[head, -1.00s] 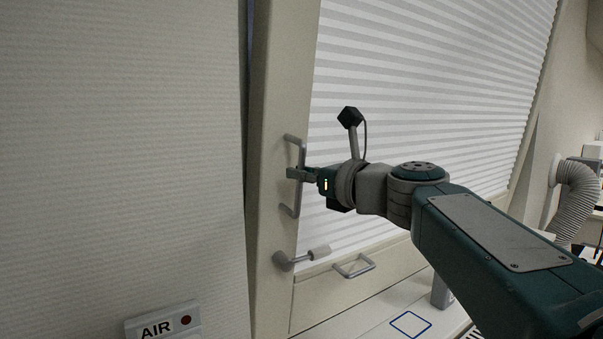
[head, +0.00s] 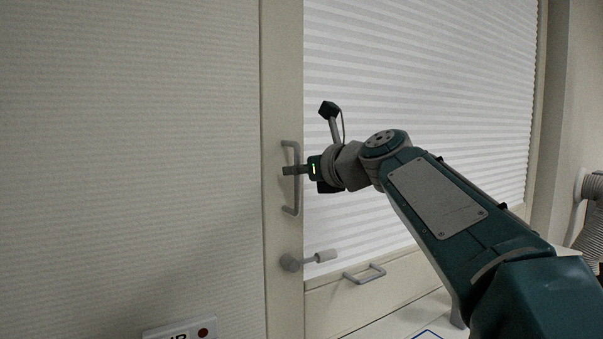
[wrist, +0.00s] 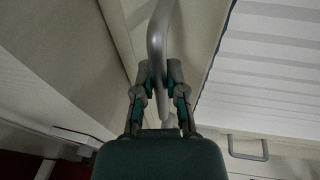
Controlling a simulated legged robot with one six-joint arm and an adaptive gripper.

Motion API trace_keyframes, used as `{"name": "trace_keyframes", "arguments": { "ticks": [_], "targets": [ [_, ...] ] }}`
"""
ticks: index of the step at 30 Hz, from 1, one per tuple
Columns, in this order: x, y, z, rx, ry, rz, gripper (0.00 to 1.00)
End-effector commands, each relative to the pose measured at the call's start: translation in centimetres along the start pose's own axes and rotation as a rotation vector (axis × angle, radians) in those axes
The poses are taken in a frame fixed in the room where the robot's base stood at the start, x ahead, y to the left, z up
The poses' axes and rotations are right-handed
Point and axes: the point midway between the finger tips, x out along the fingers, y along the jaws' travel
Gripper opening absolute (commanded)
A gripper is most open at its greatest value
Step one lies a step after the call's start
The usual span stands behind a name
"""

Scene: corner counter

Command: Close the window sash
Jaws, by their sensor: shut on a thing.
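The window sash (head: 283,90) has a pale frame around a white pleated blind (head: 400,90). In the head view it stands upright, its left edge against the ribbed wall panel, with no dark gap visible there. A grey bar handle (head: 297,203) is on its left stile. My gripper (head: 291,170) is shut on the middle of this handle. In the wrist view the fingers of my gripper (wrist: 160,85) lie on both sides of the handle bar (wrist: 158,35). The fingers and bar hide part of the stile.
A grey corrugated hose (head: 590,215) is at the far right.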

Motion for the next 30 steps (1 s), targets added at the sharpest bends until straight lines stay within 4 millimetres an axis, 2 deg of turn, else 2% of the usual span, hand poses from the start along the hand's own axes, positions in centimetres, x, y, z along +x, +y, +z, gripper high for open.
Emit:
{"name": "trace_keyframes", "arguments": {
  "ticks": [7,8,9,10,22,26,30],
  "targets": [
    [0.0,-0.3,0.0,0.002,-0.005,-0.009,0.00],
    [0.0,-0.3,0.1,0.002,-0.005,-0.009,0.29],
    [0.0,-0.3,0.0,0.002,-0.005,-0.009,0.47],
    [0.0,-0.3,0.0,0.002,-0.005,-0.009,0.51],
    [-0.5,-0.3,0.1,0.000,-0.005,-0.007,0.51],
    [-2.2,-0.2,0.2,-0.001,-0.006,-0.009,0.51],
    [-5.1,-0.2,0.1,0.000,-0.005,-0.011,0.51]
  ]
}}
